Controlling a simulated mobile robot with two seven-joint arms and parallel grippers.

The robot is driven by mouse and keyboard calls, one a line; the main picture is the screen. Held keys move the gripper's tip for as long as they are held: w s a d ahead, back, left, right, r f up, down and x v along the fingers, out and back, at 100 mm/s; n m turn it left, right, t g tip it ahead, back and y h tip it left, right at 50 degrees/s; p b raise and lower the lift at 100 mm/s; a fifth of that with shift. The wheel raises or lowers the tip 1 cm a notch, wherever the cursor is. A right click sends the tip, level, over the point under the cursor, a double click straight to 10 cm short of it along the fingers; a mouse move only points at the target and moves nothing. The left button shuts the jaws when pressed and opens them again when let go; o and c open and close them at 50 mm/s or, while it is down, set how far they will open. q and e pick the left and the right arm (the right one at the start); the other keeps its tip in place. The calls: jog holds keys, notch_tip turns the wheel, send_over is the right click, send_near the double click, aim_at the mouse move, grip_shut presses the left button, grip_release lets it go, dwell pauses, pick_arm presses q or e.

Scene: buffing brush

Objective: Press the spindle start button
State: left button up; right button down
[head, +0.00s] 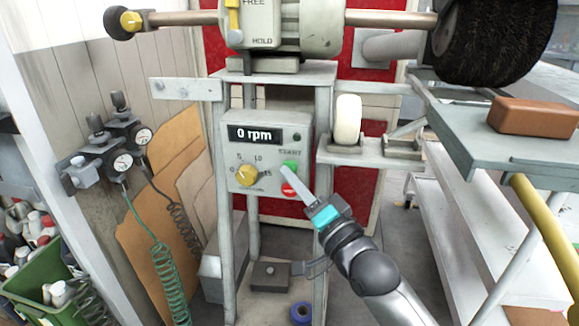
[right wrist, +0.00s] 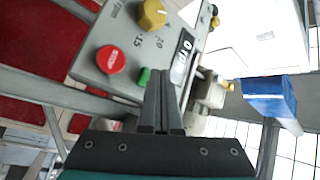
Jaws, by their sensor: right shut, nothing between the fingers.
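The control box (head: 265,150) hangs on the grey stand and its display (head: 254,134) reads 0 rpm. The green start button (head: 289,167) is at its right, under the word START. The red button (head: 289,188) is just below it, and a yellow dial (head: 246,175) is to the left. My right gripper (head: 291,175) is shut and empty, its tips in front of the box by the green button. In the right wrist view, the fingers (right wrist: 160,80) partly cover the green button (right wrist: 144,77); I cannot tell whether they touch it. My left gripper is not in view.
The grinder body (head: 280,28) with a black brush (head: 495,40) is above. A white roll (head: 347,119) stands on a small shelf right of the box. A brown block (head: 535,115) lies on the right shelf. Hoses and gauges (head: 123,162) hang at left.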

jog(key=shift+w+d, duration=0.15)
jog(key=shift+w, duration=0.4)
dwell(0.6)
dwell(0.4)
jog(key=shift+s+a+p, duration=0.2)
jog(key=shift+s+p, duration=0.6)
jog(key=s+p, duration=0.1)
jog(key=s, duration=0.1)
jog(key=s+a+p, duration=0.1)
jog(key=s+p, duration=0.1)
jog(key=s, duration=0.1)
jog(key=shift+a, duration=0.15)
